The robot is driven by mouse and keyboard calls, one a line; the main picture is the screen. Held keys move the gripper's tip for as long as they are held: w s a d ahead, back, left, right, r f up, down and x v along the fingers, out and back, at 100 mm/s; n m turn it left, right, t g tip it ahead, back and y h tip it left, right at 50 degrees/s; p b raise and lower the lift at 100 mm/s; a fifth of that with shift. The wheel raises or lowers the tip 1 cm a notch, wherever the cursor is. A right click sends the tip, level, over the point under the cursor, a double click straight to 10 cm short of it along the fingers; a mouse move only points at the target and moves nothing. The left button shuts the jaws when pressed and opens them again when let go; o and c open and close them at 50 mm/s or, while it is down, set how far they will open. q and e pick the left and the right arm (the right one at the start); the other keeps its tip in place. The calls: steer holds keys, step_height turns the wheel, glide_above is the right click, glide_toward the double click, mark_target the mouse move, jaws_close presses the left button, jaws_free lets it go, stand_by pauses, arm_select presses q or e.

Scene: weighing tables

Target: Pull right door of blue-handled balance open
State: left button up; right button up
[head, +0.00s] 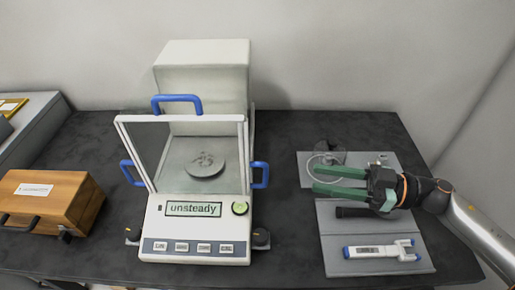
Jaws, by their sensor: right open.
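The blue-handled balance (195,222) stands on the dark table, with a glass draft shield and a display reading "unsteady". A round pan (205,165) shows inside the glass. The right door's blue handle (261,175) sticks out from the right side of the shield. The door itself is seen edge-on, and I cannot tell whether it is fully shut. My right gripper (328,182) is open, its green fingers pointing left toward the balance. It is above the grey mats, well to the right of the handle and apart from it. My left gripper is not in view.
A pipette-like white and blue tool (382,251) lies on the grey mat (345,233) at right. A wooden box (55,202) stands at left. Another blue handle (178,99) is on top of the shield. Bare table (290,215) lies between balance and mats.

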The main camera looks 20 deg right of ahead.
mark_target(265, 167)
steer(key=p+x, duration=0.1)
steer(key=x, duration=1.1)
steer(key=shift+a+p, duration=0.2)
steer(key=shift+p, duration=0.1)
jaws_close()
stand_by(1.0)
